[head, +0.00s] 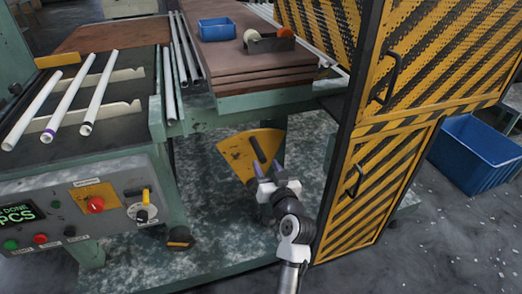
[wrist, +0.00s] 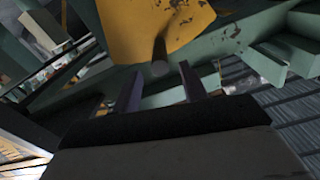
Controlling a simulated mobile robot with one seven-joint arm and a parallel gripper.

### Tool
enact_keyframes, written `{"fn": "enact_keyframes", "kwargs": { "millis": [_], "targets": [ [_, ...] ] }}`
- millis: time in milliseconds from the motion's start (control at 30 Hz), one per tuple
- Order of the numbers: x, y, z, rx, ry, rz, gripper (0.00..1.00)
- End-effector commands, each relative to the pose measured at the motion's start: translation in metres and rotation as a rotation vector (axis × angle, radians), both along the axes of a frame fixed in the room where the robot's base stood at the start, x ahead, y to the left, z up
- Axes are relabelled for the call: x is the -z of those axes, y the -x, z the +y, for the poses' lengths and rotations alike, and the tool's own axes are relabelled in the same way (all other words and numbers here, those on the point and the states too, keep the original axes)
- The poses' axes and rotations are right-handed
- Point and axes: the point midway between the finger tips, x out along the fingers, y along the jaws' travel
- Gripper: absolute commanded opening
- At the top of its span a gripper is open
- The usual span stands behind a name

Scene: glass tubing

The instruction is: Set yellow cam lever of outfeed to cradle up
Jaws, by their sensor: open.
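A worn yellow sector plate (head: 236,152) is mounted on the green machine frame below the outfeed table. A dark lever handle (head: 257,147) stands out from the plate, tilted with its upper end to the left. My gripper (head: 267,169) is open, just below and right of the handle. In the wrist view, the yellow plate (wrist: 150,30) is at the top. The handle's dark round end (wrist: 160,67) shows between and slightly beyond the two fingers of my gripper (wrist: 161,85). I cannot tell whether a finger touches it.
A yellow-black striped guard (head: 400,110) with handles stands close at right of my arm. At left are a control panel (head: 100,212) and a rack with glass tubes (head: 68,98). A blue bin (head: 217,29) sits on the brown-topped outfeed table (head: 225,68).

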Motion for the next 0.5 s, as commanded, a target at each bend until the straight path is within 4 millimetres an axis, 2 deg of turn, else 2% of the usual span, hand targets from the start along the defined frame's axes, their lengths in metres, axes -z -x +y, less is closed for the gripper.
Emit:
{"fn": "enact_keyframes", "kwargs": {
  "millis": [33, 200, 333, 500],
  "targets": [
    [-0.003, -0.011, 0.004, -0.002, 0.001, -0.001, 0.43],
    [-0.003, -0.041, 0.014, -0.002, 0.001, -0.001, 0.43],
    [-0.002, -0.055, 0.018, -0.001, 0.001, 0.000, 0.43],
    [-0.001, -0.063, 0.021, -0.001, 0.001, -0.001, 0.43]
  ]
}}
